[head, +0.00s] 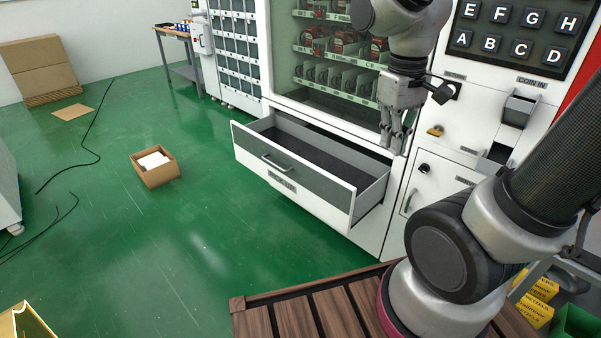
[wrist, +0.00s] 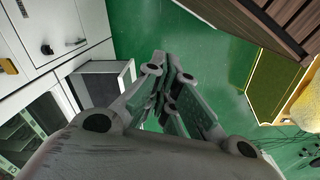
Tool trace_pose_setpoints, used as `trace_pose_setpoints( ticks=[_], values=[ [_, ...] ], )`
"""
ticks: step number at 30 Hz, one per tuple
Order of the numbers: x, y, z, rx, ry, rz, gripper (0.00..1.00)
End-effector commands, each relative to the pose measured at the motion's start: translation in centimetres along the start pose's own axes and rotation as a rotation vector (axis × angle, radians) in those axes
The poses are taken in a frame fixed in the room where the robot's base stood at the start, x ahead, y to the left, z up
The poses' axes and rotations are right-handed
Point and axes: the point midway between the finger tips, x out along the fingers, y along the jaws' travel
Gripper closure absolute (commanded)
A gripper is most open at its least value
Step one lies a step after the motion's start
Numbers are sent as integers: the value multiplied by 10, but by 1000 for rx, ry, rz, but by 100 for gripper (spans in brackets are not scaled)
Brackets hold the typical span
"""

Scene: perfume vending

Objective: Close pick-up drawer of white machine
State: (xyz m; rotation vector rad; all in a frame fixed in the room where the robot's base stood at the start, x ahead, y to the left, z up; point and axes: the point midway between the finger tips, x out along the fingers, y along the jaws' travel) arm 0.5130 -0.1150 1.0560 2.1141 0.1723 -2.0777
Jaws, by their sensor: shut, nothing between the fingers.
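The white machine (head: 397,220) stands across the middle and right of the head view, with a glass front above. Its pick-up drawer (head: 315,190) is pulled out, with a grey front, a bar handle (head: 277,163) and an empty dark floor inside. My gripper (head: 392,146) is shut and empty, pointing down near the right rear end of the drawer, above drawer height. I cannot tell whether it touches the machine. In the wrist view the shut fingers (wrist: 168,75) point at the green floor, and the open drawer (wrist: 100,82) shows to their left, partly hidden by my gripper.
An open cardboard box (head: 155,172) lies on the floor left of the drawer. Black cables (head: 90,135) lie further left. Letter buttons (head: 515,30) and a coin slot (head: 518,108) are on the machine's right panel. The green floor before the drawer is clear.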

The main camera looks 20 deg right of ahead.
Motion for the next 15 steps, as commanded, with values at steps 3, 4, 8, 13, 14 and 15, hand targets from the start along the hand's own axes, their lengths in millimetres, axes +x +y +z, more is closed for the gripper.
trace_pose_setpoints(
  ticks=[3, 4, 8, 13, 14, 15],
  values=[
    [26, -3, -35, -122, -125, 60, 100],
    [33, -3, -44, -156, -152, 78, 100],
    [68, -7, -88, -329, -261, 164, 100],
    [126, -18, -148, -602, -384, 281, 100],
    [138, -21, -159, -655, -404, 302, 100],
    [155, -25, -174, -730, -429, 330, 100]
  ],
)
